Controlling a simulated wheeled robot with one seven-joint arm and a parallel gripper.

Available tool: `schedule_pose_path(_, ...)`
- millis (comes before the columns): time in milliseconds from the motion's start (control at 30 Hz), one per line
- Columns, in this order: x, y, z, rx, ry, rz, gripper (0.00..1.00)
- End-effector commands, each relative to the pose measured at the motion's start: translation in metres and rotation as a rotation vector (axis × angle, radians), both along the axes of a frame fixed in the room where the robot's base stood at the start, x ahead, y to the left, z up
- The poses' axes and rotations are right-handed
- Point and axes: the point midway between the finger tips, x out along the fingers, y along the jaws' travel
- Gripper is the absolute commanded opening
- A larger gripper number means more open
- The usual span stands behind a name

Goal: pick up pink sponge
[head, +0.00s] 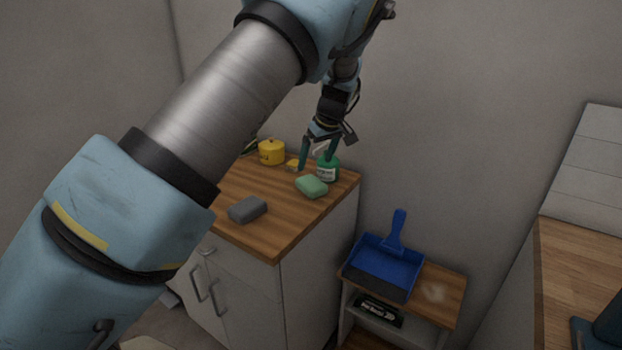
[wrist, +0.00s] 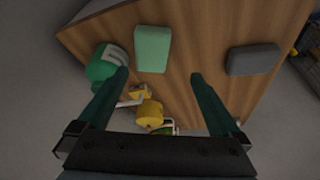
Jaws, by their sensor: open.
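No pink sponge shows in either view. A pale green sponge-like block (head: 311,186) lies on the wooden counter top, near its right edge; it also shows in the wrist view (wrist: 153,45). A dark grey block (head: 248,209) lies nearer the front edge, and in the wrist view (wrist: 253,59) it is on the right. My gripper (head: 318,161) is open and empty above the back of the counter, beyond the green block. In the wrist view its fingers (wrist: 159,75) are spread, with the tips just below the green block in the picture.
A green bottle (head: 328,168) with a pale label stands close beside my gripper. A yellow pot (head: 271,152) and a small yellow item (head: 293,164) are at the back. A blue dustpan (head: 384,266) rests on a lower shelf unit at right. The counter between the blocks is clear.

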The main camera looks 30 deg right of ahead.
Motion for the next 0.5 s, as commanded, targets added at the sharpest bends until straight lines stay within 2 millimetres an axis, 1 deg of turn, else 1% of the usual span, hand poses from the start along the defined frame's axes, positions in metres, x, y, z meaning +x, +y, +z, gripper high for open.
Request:
schedule_pose_path(33, -0.004, -0.01, 0.001, 0.001, -0.009, -0.005, 1.0)
schedule_pose_path(133, -0.005, -0.019, -0.005, 0.0, -0.017, -0.006, 1.0)
schedule_pose_path(400, 0.01, -0.017, -0.041, 0.0, -0.017, -0.005, 1.0)
schedule_pose_path(500, 0.013, -0.016, -0.048, -0.001, -0.016, -0.007, 1.0)
